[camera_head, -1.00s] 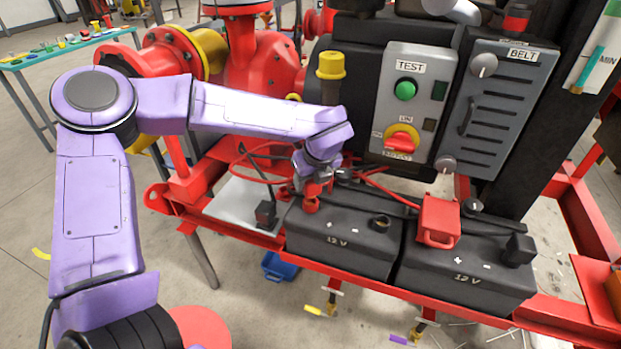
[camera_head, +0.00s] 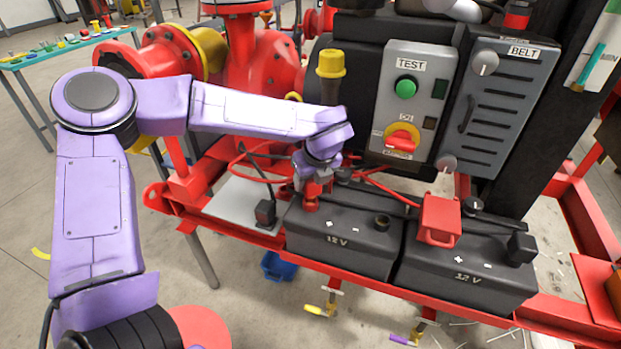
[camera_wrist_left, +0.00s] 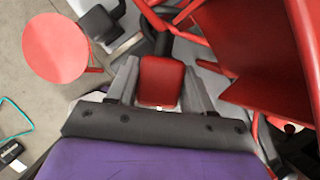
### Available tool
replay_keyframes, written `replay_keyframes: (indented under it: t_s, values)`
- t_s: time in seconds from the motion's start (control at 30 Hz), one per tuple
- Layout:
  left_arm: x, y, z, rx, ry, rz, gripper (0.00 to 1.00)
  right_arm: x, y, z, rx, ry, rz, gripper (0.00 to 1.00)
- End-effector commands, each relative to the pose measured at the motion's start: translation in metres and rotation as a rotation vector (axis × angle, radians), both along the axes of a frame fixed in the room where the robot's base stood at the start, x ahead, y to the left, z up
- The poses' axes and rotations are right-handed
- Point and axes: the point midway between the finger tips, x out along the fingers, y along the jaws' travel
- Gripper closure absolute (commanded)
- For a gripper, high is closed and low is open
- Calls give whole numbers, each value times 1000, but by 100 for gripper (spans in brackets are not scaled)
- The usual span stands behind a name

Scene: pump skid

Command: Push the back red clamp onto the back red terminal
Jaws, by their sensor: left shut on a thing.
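My left gripper (camera_head: 313,186) is over the back left corner of the left 12 V battery (camera_head: 340,240), pointing down. Its fingers are shut on the back red clamp (camera_head: 311,205), which shows red below the fingers. In the left wrist view the clamp (camera_wrist_left: 161,82) sits between the two grey fingers (camera_wrist_left: 160,90). The clamp is at the battery's top; the red terminal beneath it is hidden, and I cannot tell how far the clamp is down on it. My right gripper is not in view.
A black clamp (camera_head: 265,212) on a cable lies left of the battery on a grey plate. A red cover (camera_head: 439,222) sits on the right battery (camera_head: 470,270). The control box (camera_head: 413,100) and a yellow-capped post (camera_head: 331,64) stand close behind.

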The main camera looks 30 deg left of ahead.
Motion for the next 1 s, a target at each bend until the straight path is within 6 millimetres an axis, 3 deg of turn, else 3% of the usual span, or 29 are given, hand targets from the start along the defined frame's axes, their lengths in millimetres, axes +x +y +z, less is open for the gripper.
replay_keyframes:
  t_s: [1.0]
  values:
    - [0, 0, -21, 0, -1, 0, 90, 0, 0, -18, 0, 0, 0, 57]
